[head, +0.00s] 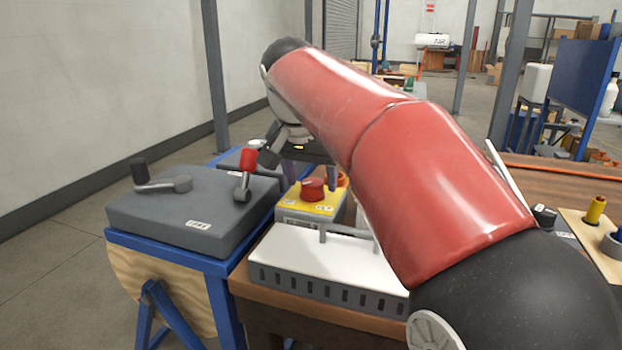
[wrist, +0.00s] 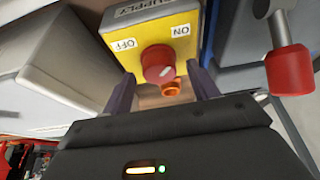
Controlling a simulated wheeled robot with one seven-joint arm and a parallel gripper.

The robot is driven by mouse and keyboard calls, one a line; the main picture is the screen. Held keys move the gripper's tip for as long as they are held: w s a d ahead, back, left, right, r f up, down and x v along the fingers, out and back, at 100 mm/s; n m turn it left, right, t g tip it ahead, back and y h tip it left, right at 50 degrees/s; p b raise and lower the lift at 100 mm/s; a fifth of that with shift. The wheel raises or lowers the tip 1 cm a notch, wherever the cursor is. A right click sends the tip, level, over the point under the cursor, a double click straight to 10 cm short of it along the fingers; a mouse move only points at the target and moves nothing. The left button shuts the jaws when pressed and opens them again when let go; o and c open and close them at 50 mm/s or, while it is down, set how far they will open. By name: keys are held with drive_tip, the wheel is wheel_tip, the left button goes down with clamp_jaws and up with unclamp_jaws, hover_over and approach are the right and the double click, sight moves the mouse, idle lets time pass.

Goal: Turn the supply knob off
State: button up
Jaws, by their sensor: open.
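The supply knob (head: 313,189) is a red knob on a box with a yellow top (head: 322,207). In the wrist view the knob (wrist: 157,64) sits between an OFF label (wrist: 124,44) on the left and an ON label (wrist: 180,31) on the right, below the word SUPPLY. I cannot tell which label it points to. My gripper (wrist: 160,71) is open, with one dark finger on each side of the knob. I cannot tell whether either finger touches it.
A lever with a red handle (head: 248,160) stands close left of the knob box. A black-handled lever (head: 160,180) is on the grey case (head: 190,212). A white slotted cover (head: 310,252) is in front. An orange part (wrist: 171,88) shows just beyond the knob.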

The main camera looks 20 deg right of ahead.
drive_tip(key=shift+w+f, duration=0.1)
drive_tip(key=shift+f, duration=0.15)
drive_tip(key=c, duration=1)
